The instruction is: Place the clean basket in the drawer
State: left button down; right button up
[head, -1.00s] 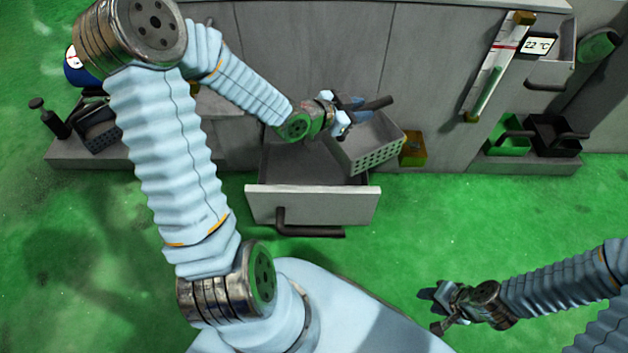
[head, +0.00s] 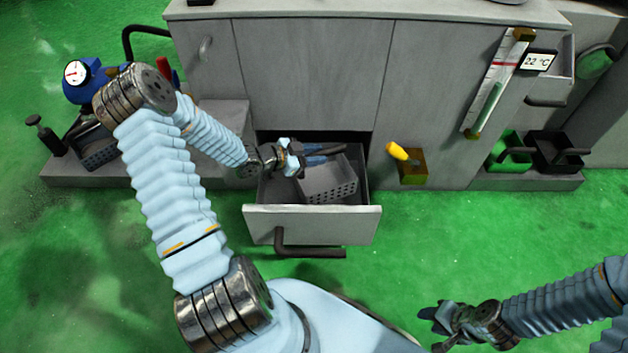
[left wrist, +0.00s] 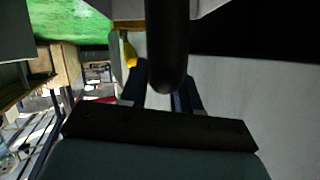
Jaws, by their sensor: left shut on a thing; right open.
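The clean basket (head: 328,183) is a light grey box with rows of holes in its front wall. In the head view it is inside the open drawer (head: 312,220), tilted slightly; I cannot tell whether it rests on the drawer floor. My left gripper (head: 318,155) is shut on the basket's dark handle, which also shows as a dark bar in the left wrist view (left wrist: 167,50). My right gripper (head: 436,328) is open and empty, low at the right, away from the drawer.
The drawer handle (head: 310,250) sticks out in front. A yellow-handled item on a block (head: 411,165) stands right of the drawer. Green and black baskets (head: 556,150) sit on the right ledge. Another dark grey basket (head: 98,150) is on the left ledge. The green floor in front is clear.

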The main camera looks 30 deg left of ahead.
pick_arm(q)
jog(key=shift+f+b, duration=0.45)
jog(key=shift+f, duration=2.8)
jog(key=c, duration=1.3)
grip_release()
jog(key=shift+f, duration=0.1)
jog(key=o, duration=0.5)
jog(key=shift+r, duration=0.35)
jog(key=p+v, duration=0.1)
jog(key=v, duration=1)
jog(key=shift+s+a+p, duration=0.2)
jog(key=shift+s+p, duration=0.15)
jog(key=shift+s, duration=0.05)
